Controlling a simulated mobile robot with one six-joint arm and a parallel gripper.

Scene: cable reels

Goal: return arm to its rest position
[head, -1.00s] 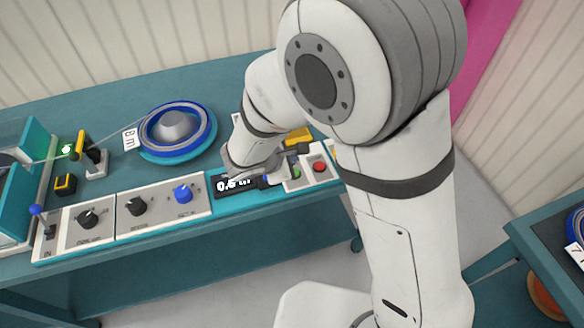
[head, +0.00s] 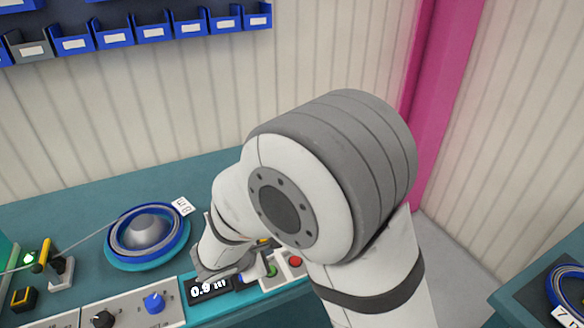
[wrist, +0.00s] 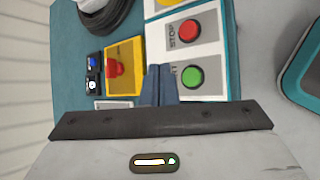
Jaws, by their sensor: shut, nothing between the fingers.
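My gripper (wrist: 158,80) is shut and empty, its two fingers together in the wrist view. They point at the control panel, between the green button (wrist: 191,77) and the yellow box with a red knob (wrist: 126,68). I cannot tell whether the fingertips touch anything. In the head view my gripper (head: 252,272) is low over the panel, just right of the display, which reads about 0.9. My arm is bent and reaches forward over the bench; its upper links hide part of the panel and bench.
A blue cable reel (head: 148,232) sits on the teal bench (head: 60,206), a line running left from it. Red STOP button (head: 295,261) and blue knob (head: 154,302) are on the panel. Blue bins (head: 153,38) hang on the wall. A second table (head: 515,292) stands right, beyond a floor gap.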

